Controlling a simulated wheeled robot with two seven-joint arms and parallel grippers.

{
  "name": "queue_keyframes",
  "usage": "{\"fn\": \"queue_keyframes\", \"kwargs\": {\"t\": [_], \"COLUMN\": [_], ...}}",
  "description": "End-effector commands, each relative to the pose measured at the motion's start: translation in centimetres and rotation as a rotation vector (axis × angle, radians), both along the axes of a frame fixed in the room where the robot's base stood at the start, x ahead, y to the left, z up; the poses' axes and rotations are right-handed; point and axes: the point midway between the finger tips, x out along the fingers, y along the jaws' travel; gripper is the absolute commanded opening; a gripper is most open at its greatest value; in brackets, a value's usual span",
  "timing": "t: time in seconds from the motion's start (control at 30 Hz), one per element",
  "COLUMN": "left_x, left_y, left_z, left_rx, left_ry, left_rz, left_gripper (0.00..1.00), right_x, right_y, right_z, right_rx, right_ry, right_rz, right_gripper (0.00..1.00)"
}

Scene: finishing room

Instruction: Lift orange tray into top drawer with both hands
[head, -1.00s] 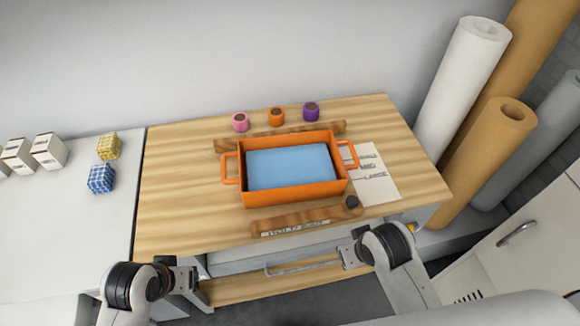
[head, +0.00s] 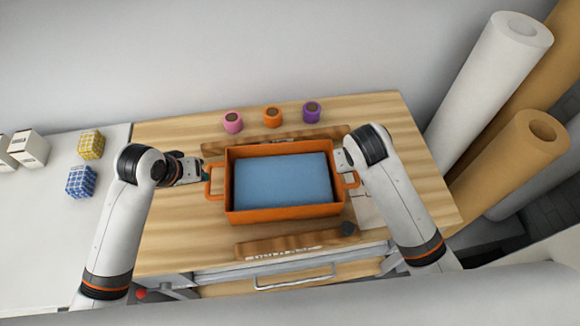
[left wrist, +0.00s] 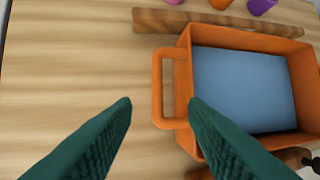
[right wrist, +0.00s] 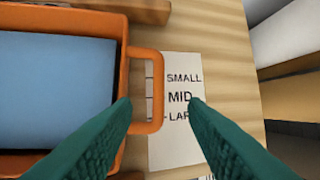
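The orange tray (head: 283,215) sits on the wooden worktop with a blue block (head: 284,180) inside it. Its left handle shows in the left wrist view (left wrist: 158,88), and its right handle in the right wrist view (right wrist: 157,92). My left gripper (left wrist: 160,102) is open, its green fingertips on either side of the left handle's near end, not closed on it. My right gripper (right wrist: 162,100) is open, with its fingertips spread across the right handle's near part. The top drawer (head: 290,278) is under the worktop's front edge and looks shut; its bar handle shows.
Wooden strips lie behind (head: 215,149) and in front (head: 290,243) of the tray. A printed size sheet (right wrist: 180,115) lies right of it. Pink (head: 232,122), orange (head: 272,117) and purple (head: 312,112) pots stand behind. Tall rolls (head: 495,80) stand at the right.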

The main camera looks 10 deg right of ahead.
Motion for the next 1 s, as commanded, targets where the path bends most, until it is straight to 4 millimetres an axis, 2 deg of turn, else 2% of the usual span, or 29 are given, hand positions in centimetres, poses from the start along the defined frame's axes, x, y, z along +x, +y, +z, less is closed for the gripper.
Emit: {"fn": "queue_keyframes", "kwargs": {"t": [0.33, 0.47, 1.0], "left_x": [0.0, 0.3, 3.7], "left_y": [0.0, -0.1, -1.8], "left_z": [-0.1, -0.8, -9.2], "left_rx": [0.0, 0.0, 0.0], "left_ry": [0.001, 0.003, 0.003], "left_rz": [0.001, 0.002, 0.002], "left_gripper": [0.4, 0.4, 0.4], "right_x": [0.0, 0.3, 3.8], "right_y": [0.0, -0.2, -1.9], "right_z": [-0.1, -0.8, -9.2], "right_rx": [0.0, -0.001, -0.002], "right_ry": [0.0, 0.003, 0.003], "right_rz": [0.0, -0.001, 0.0], "right_gripper": [0.4, 0.4, 0.4]}}
